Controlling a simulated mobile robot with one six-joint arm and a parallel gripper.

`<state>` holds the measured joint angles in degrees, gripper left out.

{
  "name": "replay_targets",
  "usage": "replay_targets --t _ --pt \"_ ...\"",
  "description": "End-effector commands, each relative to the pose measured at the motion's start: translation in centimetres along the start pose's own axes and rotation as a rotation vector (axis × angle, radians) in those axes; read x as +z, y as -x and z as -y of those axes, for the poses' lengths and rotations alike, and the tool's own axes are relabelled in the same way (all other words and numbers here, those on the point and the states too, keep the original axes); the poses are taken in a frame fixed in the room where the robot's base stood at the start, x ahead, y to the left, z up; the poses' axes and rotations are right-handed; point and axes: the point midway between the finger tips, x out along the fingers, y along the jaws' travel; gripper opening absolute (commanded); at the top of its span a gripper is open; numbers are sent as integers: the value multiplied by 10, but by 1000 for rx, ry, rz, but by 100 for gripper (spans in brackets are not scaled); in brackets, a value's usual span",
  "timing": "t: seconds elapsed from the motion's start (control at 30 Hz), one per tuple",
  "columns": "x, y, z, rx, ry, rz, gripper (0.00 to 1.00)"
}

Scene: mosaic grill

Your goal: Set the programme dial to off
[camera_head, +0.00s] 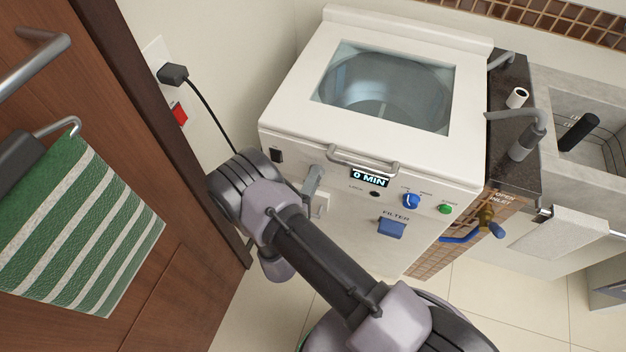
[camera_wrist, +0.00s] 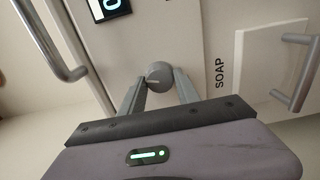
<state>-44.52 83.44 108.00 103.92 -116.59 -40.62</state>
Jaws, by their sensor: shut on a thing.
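In the wrist view a round grey dial (camera_wrist: 158,72) stands out from the white front panel, between the SOAP drawer and the display. I take it to be the programme dial; no label by it is readable. My gripper (camera_wrist: 158,80) is shut on it, one finger on each side. A faint line shows on the dial's face, but its setting cannot be read. The display (camera_head: 369,177) reads 0 MIN.
A lid handle (camera_head: 362,165) juts out above the panel. A blue knob (camera_head: 411,200), a green button (camera_head: 445,209) and a blue FILTER flap (camera_head: 391,229) lie to the right. A wooden door (camera_head: 95,250) with a green striped towel (camera_head: 85,220) stands close left.

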Motion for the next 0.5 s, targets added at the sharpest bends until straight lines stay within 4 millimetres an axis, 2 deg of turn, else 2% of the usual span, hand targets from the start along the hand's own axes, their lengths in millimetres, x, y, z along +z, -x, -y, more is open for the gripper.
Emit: replay_targets --t 0.5 --pt "0 0 1 -1 483 0 0"
